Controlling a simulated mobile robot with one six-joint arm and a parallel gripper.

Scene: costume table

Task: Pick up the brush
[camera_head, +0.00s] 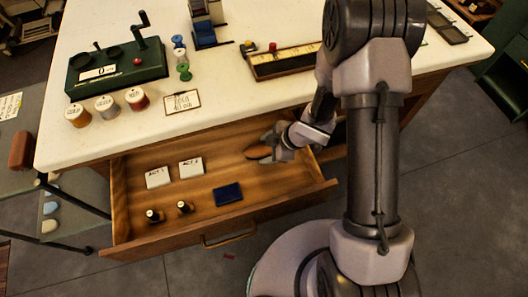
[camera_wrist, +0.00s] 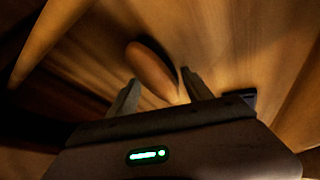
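The brush (camera_head: 257,153) is a brown, oval-ended piece lying in the open wooden drawer (camera_head: 205,237), toward its back right. My gripper (camera_head: 271,147) reaches down into the drawer right at the brush and hides part of it. In the wrist view, the brush (camera_wrist: 151,70) extends from beyond the fingertips to between the two fingers. My gripper (camera_wrist: 162,92) is open there, with the fingers apart and gaps beside the brush. The brush's near end is hard to make out in the shadow.
The drawer also holds two white cards (camera_head: 158,177), (camera_head: 191,168), two small dark bottles (camera_head: 153,215), (camera_head: 184,207) and a dark blue box (camera_head: 228,194). The white tabletop (camera_head: 230,80) overhangs the drawer's back. The drawer's right wall is close to my arm.

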